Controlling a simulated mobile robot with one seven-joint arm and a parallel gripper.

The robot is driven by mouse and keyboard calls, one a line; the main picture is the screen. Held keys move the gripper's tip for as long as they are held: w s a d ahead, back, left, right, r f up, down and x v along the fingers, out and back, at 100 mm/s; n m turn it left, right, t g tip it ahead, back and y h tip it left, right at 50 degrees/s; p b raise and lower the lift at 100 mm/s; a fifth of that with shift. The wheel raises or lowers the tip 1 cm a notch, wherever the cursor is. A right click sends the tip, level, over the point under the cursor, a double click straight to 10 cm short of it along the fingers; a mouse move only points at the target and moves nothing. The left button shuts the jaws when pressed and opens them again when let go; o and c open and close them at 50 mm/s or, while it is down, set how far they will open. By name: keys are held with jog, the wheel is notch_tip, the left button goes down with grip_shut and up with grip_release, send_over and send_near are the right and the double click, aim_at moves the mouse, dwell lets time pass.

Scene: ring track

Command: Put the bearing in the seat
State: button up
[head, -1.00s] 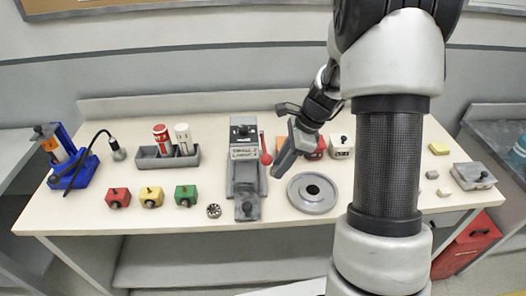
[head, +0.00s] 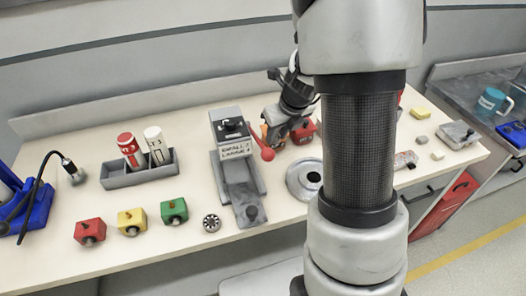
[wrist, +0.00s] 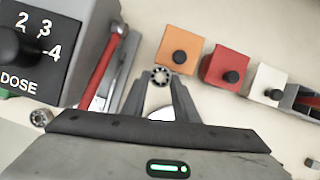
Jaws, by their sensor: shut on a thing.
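A small metal ring-shaped bearing (wrist: 160,75) shows between the fingertips of my gripper (wrist: 160,80) in the wrist view. The fingers are shut on it, close to the orange block (wrist: 178,50). In the head view my gripper (head: 272,137) is behind the round grey disc and right of the grey press; its fingertips are hard to make out. The disc (head: 297,182) has a dark central hole and may be the seat; my arm hides its right part. A second bearing-like ring (head: 211,223) lies on the table right of the green block, also in the wrist view (wrist: 40,118).
The grey press (head: 230,130) with a red-knobbed lever stands left of my gripper. Red (wrist: 226,67) and white (wrist: 264,82) blocks sit right of the orange one. A tray (head: 140,172) holds two bottles. Red, yellow and green (head: 174,210) blocks stand at the front left.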

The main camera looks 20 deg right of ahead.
aim_at(276, 161)
notch_tip(276, 161, down, 8)
jog(key=b, duration=0.3)
jog(key=shift+r, duration=0.25)
jog(key=shift+f, duration=0.2)
jog(key=o, duration=1.1)
